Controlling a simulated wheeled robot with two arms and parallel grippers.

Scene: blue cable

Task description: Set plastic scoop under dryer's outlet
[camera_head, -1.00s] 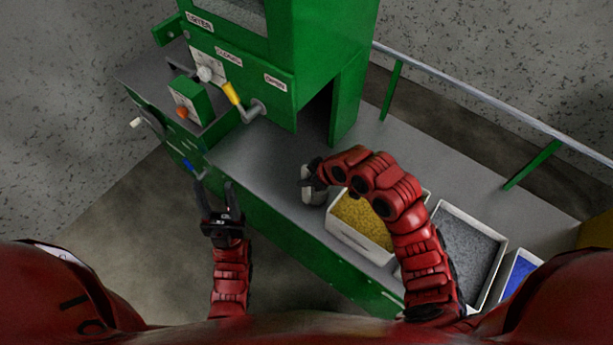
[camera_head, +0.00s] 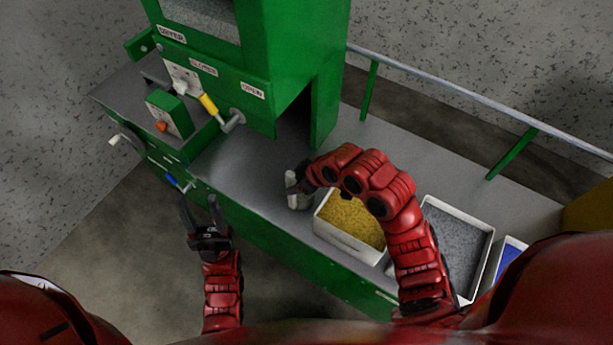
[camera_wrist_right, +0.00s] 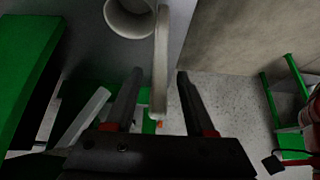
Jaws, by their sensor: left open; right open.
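The pale grey plastic scoop (camera_head: 299,199) stands on the grey worktop, left of the tray of yellow granules. The right wrist view shows its round cup (camera_wrist_right: 131,14) and its long upright handle (camera_wrist_right: 161,50). My right gripper (camera_wrist_right: 160,74) is open, with a finger on each side of the handle; contact cannot be made out. In the head view its fingers are partly hidden at the scoop. The green dryer (camera_head: 255,85) stands further back, with a dark recess under its front. My left gripper (camera_head: 198,205) is open and empty, in front of the bench's green side.
Trays of yellow (camera_head: 350,219) and grey granules (camera_head: 455,245) and a blue-filled one (camera_head: 508,262) stand to the right. The dryer has a yellow-handled lever (camera_head: 209,104). A small green box (camera_head: 170,113) sits at left. Worktop between scoop and dryer is clear. A rail runs behind.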

